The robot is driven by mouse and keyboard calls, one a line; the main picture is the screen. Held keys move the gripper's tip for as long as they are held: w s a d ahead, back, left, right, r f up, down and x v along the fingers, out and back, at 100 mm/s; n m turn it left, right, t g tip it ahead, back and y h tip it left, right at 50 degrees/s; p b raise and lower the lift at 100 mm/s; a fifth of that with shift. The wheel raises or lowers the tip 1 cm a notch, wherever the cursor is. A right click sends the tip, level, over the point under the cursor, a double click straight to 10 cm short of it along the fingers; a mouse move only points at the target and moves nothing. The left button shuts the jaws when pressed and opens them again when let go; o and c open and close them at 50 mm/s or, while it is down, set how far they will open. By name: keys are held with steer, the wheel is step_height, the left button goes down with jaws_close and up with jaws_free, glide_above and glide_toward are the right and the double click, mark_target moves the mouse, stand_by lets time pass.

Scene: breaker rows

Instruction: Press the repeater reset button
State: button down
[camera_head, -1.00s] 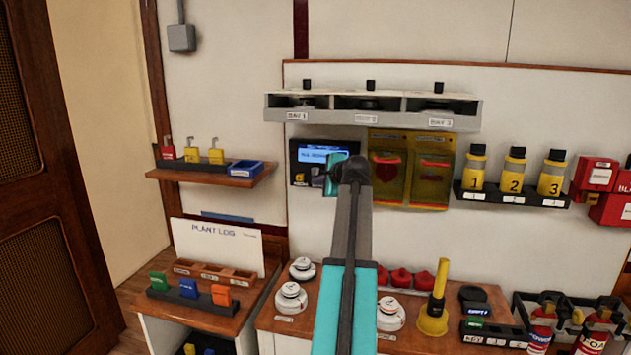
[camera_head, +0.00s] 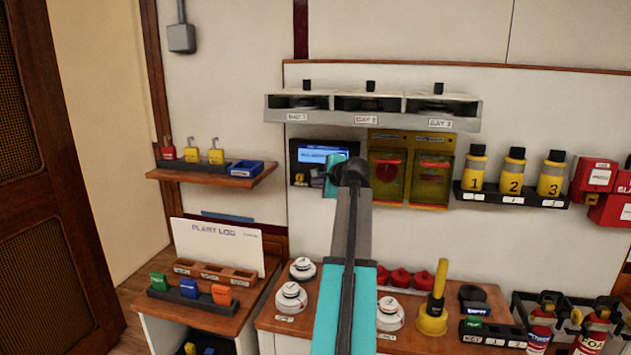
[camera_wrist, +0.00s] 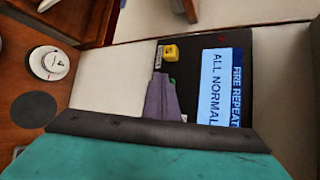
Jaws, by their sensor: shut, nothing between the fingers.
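The fire repeater panel (camera_head: 295,160) is a dark box on the wall with a lit blue screen (camera_head: 313,156). In the wrist view the screen (camera_wrist: 221,88) reads "FIRE REPEAT… ALL NORMAL". A yellow square button (camera_wrist: 171,52) with a white label beside it sits on the panel face; it also shows in the head view (camera_head: 299,180). My gripper (camera_wrist: 162,98) is shut and empty, over the panel face between the yellow button and the screen. A small green spot shows at its edge. I cannot tell whether the fingertips touch the panel.
Yellow-framed boxes with red parts (camera_head: 388,172) hang just right of the panel. A grey three-bay shelf (camera_head: 366,119) is above it. Detector heads (camera_head: 291,297) and a yellow plunger-like tool (camera_head: 434,318) stand on the bench below.

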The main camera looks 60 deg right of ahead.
steer(key=shift+a, duration=0.1)
steer(key=a, duration=0.2)
steer(key=s+a+p, duration=0.1)
steer(key=a+p, duration=0.1)
steer(key=a, duration=0.1)
steer(key=shift+s+a, duration=0.3)
steer(key=shift+s, duration=0.1)
stand_by(0.3)
stand_by(1.0)
